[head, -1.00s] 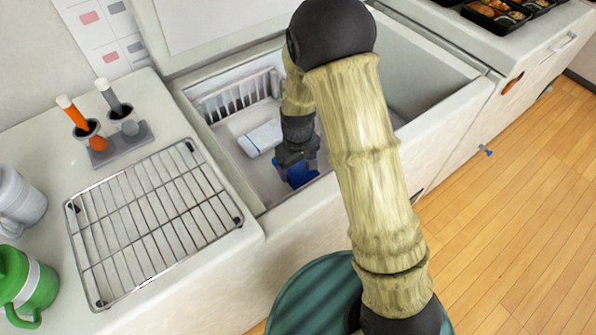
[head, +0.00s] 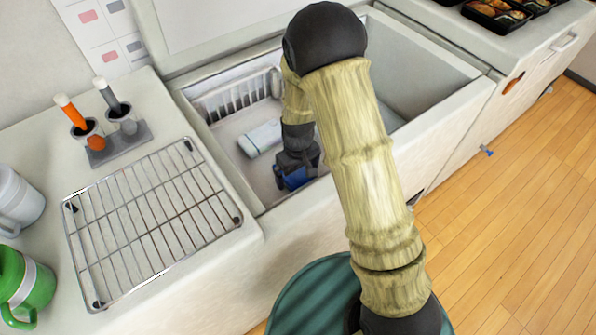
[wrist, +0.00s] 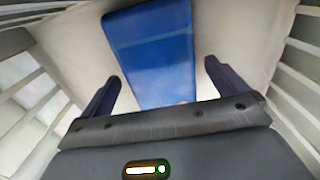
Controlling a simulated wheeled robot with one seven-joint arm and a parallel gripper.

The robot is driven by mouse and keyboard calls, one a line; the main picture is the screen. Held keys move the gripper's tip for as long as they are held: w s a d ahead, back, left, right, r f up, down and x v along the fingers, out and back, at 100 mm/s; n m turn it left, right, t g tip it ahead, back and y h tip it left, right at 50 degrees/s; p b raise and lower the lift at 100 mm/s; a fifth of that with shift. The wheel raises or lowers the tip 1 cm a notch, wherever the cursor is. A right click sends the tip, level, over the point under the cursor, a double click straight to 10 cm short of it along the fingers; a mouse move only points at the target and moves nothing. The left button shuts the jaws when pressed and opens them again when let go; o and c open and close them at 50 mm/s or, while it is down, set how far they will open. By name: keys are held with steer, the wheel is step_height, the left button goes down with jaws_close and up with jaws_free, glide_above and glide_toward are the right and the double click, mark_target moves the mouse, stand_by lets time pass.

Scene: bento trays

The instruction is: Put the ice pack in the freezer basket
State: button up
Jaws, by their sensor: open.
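The ice pack (wrist: 150,40) is a flat blue slab in the wrist view. It lies on a pale surface, and its near end is between my spread fingers with a gap on each side. My gripper (wrist: 161,70) is open and holds nothing. In the head view my gripper (head: 297,168) is down inside the open chest freezer (head: 250,208), with a patch of blue under it. My arm hides part of the freezer's interior. White slatted walls, which look like the freezer basket (head: 237,96), stand at the freezer's back left; slats also flank both sides in the wrist view.
A pale white-and-blue pack (head: 262,138) lies in the freezer left of my gripper. A wire rack (head: 155,222), a utensil holder (head: 120,143) and a green mug (head: 28,285) stand on the left counter. Black food trays (head: 497,14) sit at the back right.

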mark_target(298, 175)
step_height(298, 175, up, 12)
steer(key=p, duration=0.2)
steer(key=shift+r, duration=0.15)
stand_by(0.7)
steer(key=s+d+r+m+t, duration=0.2)
steer(key=s+d+r+m, duration=0.4)
steer(key=s+d, duration=0.6)
steer(key=shift+s+d+r+m+t, duration=0.3)
steer(key=shift+d+r+m, duration=0.1)
steer(key=shift+d+r, duration=0.45)
